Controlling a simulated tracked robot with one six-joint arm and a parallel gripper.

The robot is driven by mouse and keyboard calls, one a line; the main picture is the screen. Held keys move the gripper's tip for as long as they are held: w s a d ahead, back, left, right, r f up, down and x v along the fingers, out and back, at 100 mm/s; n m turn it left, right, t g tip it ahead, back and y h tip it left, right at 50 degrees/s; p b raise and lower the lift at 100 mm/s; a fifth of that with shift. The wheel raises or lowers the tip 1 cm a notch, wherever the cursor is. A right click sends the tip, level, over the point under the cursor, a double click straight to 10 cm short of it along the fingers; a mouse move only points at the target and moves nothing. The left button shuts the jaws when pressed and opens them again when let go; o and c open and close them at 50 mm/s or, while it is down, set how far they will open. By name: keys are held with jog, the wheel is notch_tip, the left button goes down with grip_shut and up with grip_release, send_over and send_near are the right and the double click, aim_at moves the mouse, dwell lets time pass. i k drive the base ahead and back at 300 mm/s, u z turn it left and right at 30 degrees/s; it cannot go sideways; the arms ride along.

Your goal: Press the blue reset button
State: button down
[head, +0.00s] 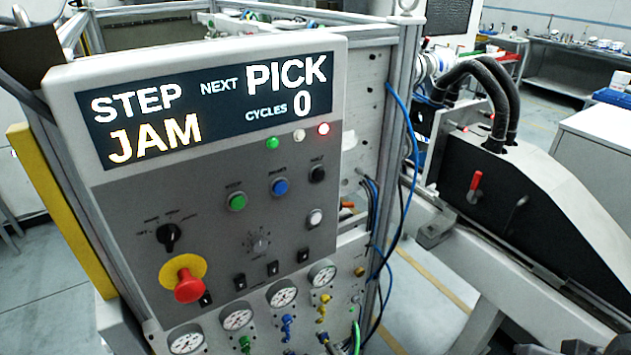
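The blue reset button (280,187) is on the upper middle of the grey control panel (215,255). It sits between a green button (237,202) on its left and a black button (317,173) on its right. Nothing covers or touches it. The small label above it is too blurred to read. The display (210,100) above reads STEP JAM, NEXT PICK, CYCLES 0. Under it are a green lamp (272,143), a white lamp (299,135) and a bright red lamp (323,129). My gripper is not in view.
A red mushroom button (188,286) on a yellow collar sticks out at the lower left. A black selector (168,237) and a white button (315,217) are also there. Gauges (238,319) line the bottom. Blue hoses (413,140) hang along the right frame post.

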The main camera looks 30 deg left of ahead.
aim_at(279, 187)
jog(key=z, duration=0.5)
jog(key=k, duration=0.3)
jog(key=u, duration=3.05)
